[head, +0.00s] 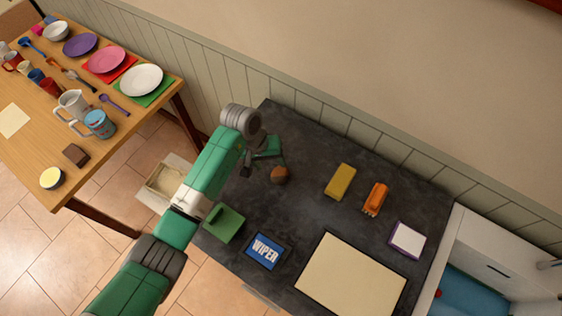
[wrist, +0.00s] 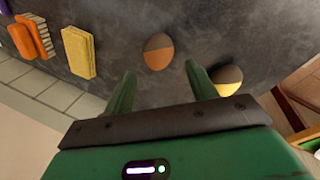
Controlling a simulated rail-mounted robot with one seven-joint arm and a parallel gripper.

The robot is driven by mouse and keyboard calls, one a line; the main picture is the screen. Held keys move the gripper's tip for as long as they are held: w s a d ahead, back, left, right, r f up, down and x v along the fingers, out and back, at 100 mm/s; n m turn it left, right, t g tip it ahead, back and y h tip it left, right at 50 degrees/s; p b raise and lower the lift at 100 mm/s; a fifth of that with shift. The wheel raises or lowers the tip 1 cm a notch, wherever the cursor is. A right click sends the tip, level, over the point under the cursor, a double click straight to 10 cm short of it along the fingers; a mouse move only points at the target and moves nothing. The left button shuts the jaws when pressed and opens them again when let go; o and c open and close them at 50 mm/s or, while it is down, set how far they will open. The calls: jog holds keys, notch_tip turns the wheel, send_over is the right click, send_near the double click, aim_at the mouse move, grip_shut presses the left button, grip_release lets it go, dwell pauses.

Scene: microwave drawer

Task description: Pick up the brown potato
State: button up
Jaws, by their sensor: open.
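A round brown-orange item that looks like the brown potato (head: 279,174) lies on the dark countertop in the head view. In the wrist view, the potato (wrist: 158,52) shows just beyond and between my fingertips, with a gap and no contact visible. My gripper (head: 266,154) is beside it in the head view, and its two green fingers are spread and empty in the wrist view (wrist: 160,72). A second round item, yellow and dark brown (wrist: 227,80), lies right of my right finger. I cannot make it out in the head view.
A yellow sponge (head: 341,182), an orange brush (head: 376,198) and a white-purple block (head: 407,240) lie to the right. A blue "WIPER" box (head: 265,251), green item (head: 224,223) and cream board (head: 350,280) are nearer. The wall (head: 330,143) runs behind the counter.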

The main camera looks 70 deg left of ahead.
aim_at(278, 172)
jog(key=shift+w+d, duration=0.1)
jog(key=shift+d, duration=0.05)
jog(key=shift+x, duration=1.1)
jog(key=x, duration=0.3)
jog(key=b+x, duration=0.1)
jog(key=x, duration=0.1)
jog(key=shift+w+a+f, duration=0.2)
jog(key=shift+w+f, duration=0.1)
jog(key=c, duration=0.8)
